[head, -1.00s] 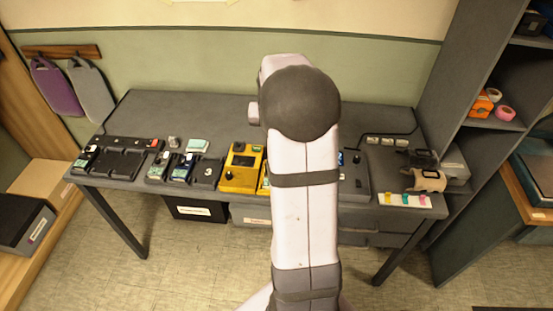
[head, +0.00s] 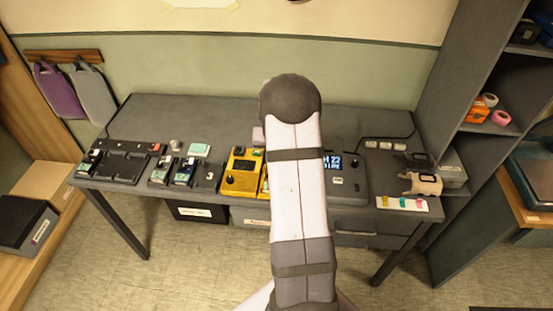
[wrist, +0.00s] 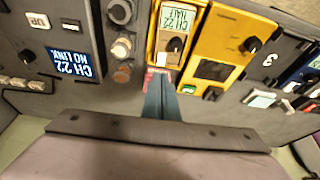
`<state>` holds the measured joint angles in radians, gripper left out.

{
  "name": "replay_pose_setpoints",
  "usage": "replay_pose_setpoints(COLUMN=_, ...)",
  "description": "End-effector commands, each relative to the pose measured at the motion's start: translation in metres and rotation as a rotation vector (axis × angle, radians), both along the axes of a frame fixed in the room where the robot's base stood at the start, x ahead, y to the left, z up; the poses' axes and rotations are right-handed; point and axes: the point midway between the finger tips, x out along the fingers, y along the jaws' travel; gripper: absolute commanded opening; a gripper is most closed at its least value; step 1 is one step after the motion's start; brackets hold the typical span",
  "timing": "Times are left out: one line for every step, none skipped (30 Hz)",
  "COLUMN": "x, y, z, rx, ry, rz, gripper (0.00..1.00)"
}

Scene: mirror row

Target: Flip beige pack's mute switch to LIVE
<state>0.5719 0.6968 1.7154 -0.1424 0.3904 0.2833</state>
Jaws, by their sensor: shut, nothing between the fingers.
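In the head view my gripper is hidden behind my arm, left of the beige pack.
A grey unit with a lit screen reading CH 22 NO LINK (head: 333,162) stands between my arm and the beige pack. A dark pack (head: 418,157) lies behind the beige one, and a white card with coloured tabs (head: 402,203) in front. A wider yellow unit (head: 241,171) stands left.

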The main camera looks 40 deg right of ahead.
Motion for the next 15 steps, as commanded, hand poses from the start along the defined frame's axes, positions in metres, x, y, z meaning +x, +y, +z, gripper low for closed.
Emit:
replay_pose_setpoints(x=0.001, y=-0.001, z=-0.007, rx=0.002, ry=0.004, rz=0.0, gripper=0.0)
replay_pose_setpoints(x=0.001, y=-0.002, z=-0.01, rx=0.002, ry=0.004, rz=0.0, gripper=0.0)
replay_pose_setpoints(x=0.002, y=-0.002, z=-0.015, rx=0.002, ry=0.004, rz=0.001, gripper=0.0)
replay_pose_setpoints(x=0.002, y=-0.002, z=-0.018, rx=0.001, ry=0.004, rz=0.002, gripper=0.0)
replay_pose_setpoints(x=0.002, y=-0.003, z=-0.021, rx=0.001, ry=0.003, rz=0.001, gripper=0.0)
replay_pose_setpoints(x=0.002, y=-0.003, z=-0.026, rx=0.002, ry=0.004, rz=0.001, gripper=0.0)
replay_pose_setpoints(x=0.003, y=-0.003, z=-0.028, rx=0.001, ry=0.003, rz=0.0, gripper=0.0)
replay_pose_setpoints(x=0.004, y=-0.004, z=-0.031, rx=0.001, ry=0.002, rz=0.0, gripper=0.0)
replay_pose_setpoints(x=0.004, y=-0.004, z=-0.034, rx=0.001, ry=0.002, rz=0.0, gripper=0.0)
replay_pose_setpoints(x=0.004, y=-0.004, z=-0.035, rx=0.0, ry=0.001, rz=0.0, gripper=0.0)
replay_pose_setpoints(x=0.004, y=-0.004, z=-0.037, rx=0.0, ry=0.002, rz=0.001, gripper=0.0)
replay_pose_setpoints(x=0.005, y=-0.004, z=-0.039, rx=0.0, ry=0.002, rz=0.001, gripper=0.0)
replay_pose_setpoints(x=0.005, y=-0.005, z=-0.041, rx=0.0, ry=0.002, rz=0.001, gripper=0.0)
replay_pose_setpoints(x=0.005, y=-0.005, z=-0.042, rx=0.0, ry=0.001, rz=0.001, gripper=0.0)
replay_pose_setpoints(x=0.005, y=-0.005, z=-0.043, rx=0.0, ry=0.0, rz=0.001, gripper=0.0)
